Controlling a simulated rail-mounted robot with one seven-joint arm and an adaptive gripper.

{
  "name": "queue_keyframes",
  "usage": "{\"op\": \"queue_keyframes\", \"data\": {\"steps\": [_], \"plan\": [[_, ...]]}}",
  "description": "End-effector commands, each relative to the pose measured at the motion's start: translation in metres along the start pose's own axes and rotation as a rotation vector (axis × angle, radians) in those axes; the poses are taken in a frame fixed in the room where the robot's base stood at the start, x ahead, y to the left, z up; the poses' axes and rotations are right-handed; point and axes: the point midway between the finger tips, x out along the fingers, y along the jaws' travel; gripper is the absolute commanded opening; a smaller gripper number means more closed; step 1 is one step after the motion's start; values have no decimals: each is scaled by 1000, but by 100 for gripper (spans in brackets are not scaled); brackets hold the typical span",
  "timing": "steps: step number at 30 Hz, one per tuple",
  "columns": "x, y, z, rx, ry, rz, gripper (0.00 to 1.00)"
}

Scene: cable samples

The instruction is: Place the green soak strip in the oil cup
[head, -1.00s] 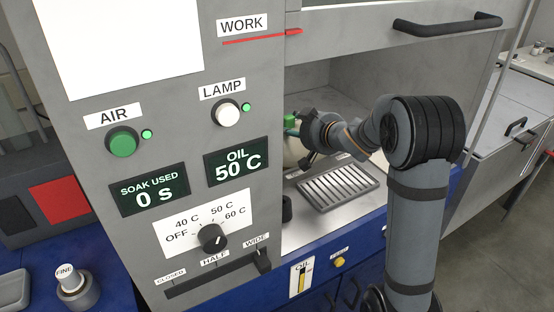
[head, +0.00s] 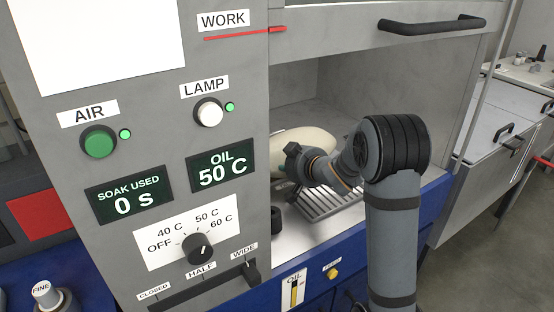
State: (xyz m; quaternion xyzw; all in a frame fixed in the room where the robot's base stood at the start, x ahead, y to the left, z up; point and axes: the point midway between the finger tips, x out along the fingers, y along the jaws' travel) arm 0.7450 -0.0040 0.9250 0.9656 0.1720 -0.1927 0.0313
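My gripper (head: 291,163) is inside the cabinet, close to the right edge of the control panel. Its fingers are small and partly hidden there, so I cannot tell whether they are open or shut or hold anything. No green strip is visible now.
The grey control panel (head: 165,160) blocks the cabinet's left side. A slotted metal rack (head: 330,204) lies under my arm. The raised front with its black handle (head: 432,23) is above. The displays read OIL 50 C and SOAK USED 0 S.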

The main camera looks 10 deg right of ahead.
Motion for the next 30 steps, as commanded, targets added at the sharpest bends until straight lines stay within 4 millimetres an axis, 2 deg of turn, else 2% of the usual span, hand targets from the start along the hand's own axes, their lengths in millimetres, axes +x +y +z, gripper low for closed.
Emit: {"op": "queue_keyframes", "data": {"steps": [9, 10, 19, 26, 30], "plan": [[3, 0, 6, -1, 2, 0, 6], [3, 0, 6, 0, 1, 0, 36], [3, 0, 6, 0, 0, 0, 53], [3, 0, 6, 0, 0, 0, 54], [0, 0, 0, 0, 0, 0, 54]]}}
